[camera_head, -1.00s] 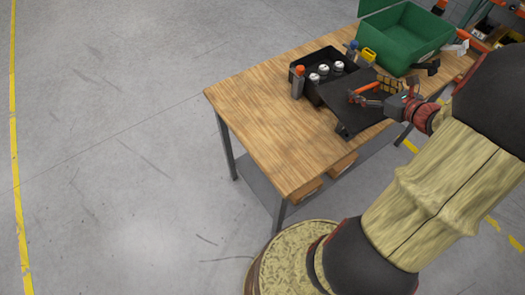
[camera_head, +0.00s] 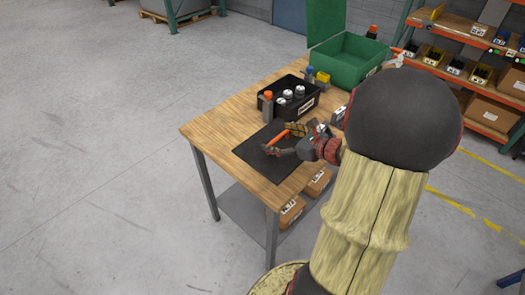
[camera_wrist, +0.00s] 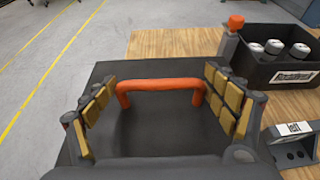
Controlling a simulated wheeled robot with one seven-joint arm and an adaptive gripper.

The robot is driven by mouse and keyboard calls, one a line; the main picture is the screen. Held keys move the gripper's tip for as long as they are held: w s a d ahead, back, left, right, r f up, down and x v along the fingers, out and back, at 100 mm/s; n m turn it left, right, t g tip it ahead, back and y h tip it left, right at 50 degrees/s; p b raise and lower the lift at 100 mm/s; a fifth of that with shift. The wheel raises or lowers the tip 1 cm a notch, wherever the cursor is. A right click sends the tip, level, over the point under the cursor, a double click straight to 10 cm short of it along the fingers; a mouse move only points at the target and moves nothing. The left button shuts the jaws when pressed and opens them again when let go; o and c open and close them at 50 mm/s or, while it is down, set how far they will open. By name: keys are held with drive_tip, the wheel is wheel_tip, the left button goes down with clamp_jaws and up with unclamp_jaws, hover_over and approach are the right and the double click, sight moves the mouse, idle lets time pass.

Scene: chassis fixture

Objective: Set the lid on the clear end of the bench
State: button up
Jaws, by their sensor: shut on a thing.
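The lid (camera_head: 255,158) is a flat dark panel with an orange handle (camera_wrist: 160,84). It lies level at the near left part of the wooden bench (camera_head: 215,122), beside the black box. I cannot tell whether its underside touches the wood. My gripper (camera_head: 283,142) is over the lid, shut on its handle. In the wrist view, the yellow-padded fingers (camera_wrist: 160,98) stand at either side of the handle. The black box (camera_head: 307,107) is open, with white-topped cans inside; it also shows in the wrist view (camera_wrist: 290,83).
An orange-capped bottle (camera_head: 267,106) stands at the box's left side. A green bin (camera_head: 350,62) with its lid raised is at the far end. A grey labelled bracket (camera_wrist: 292,145) sits right of the lid. Bare wood lies left of the box.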

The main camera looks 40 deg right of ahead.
sight(265, 139)
drive_tip(key=w+f+b, duration=0.1)
drive_tip(key=w+f, duration=0.1)
drive_tip(key=w+f+b, duration=0.1)
drive_tip(key=w+f, duration=0.1)
drive_tip(key=w, duration=0.1)
drive_tip(key=w+d+f+b, duration=0.1)
drive_tip(key=w+f, duration=0.2)
wheel_tip(265, 139, down, 4)
drive_tip(key=shift+w+d+r+b, duration=0.1)
drive_tip(key=shift+w+r+b, duration=0.1)
drive_tip(key=shift+b, duration=1)
drive_tip(key=shift+r, duration=0.1)
drive_tip(key=o, duration=0.9)
drive_tip(key=shift+f, duration=0.2)
drive_tip(key=o, duration=0.4)
drive_tip(key=shift+r, duration=0.1)
